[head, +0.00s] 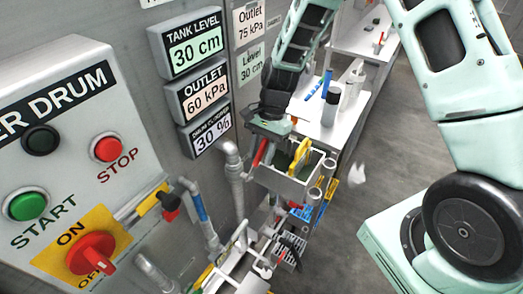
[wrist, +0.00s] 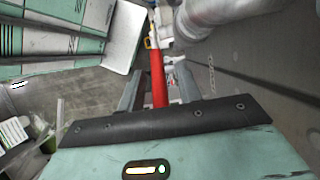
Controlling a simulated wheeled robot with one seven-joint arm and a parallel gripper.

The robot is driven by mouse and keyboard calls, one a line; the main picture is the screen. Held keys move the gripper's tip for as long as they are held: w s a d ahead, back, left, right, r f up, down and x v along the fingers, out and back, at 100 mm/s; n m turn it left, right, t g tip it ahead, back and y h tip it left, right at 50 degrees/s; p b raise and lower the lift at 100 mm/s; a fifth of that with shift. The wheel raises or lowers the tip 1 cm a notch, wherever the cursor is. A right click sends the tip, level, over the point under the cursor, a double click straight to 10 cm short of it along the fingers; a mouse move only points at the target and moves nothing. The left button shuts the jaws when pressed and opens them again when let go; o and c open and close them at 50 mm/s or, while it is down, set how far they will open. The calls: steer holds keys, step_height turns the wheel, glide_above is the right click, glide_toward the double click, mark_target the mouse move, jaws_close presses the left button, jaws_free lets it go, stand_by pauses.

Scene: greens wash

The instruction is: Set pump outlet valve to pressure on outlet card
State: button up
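The outlet display (head: 204,95) on the wall reads 60 kPa. The outlet card (head: 249,21) to its upper right reads 75 kPa. A red lever handle (head: 260,152) is by the pipes below the displays; I take it for the pump outlet valve's handle. My gripper (wrist: 160,78) is around the red handle (wrist: 158,85) in the wrist view, one finger on each side. Narrow gaps show between handle and fingers, so it looks open. The valve body is mostly hidden.
The tank level display (head: 194,49) reads 30 cm, and a lower display (head: 210,132) reads 30 %. The control panel (head: 70,150) stands at left, with a red ON/OFF knob (head: 90,254). A grey tub (head: 290,186) and pipes (head: 233,170) crowd the gripper.

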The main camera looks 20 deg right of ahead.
jaws_close()
steer(key=f+g+y+b, duration=0.1)
steer(key=y, duration=0.1)
steer(key=w+d+f+g+y+b, duration=0.1)
steer(key=shift+d+f+g+y, duration=0.15)
steer(key=shift+f+g+y, duration=0.15)
steer(key=shift+f+y, duration=0.1)
steer(key=shift+r, duration=0.1)
jaws_free()
steer(key=b+v, duration=0.5)
steer(key=v, duration=1.2)
steer(key=shift+d, duration=0.2)
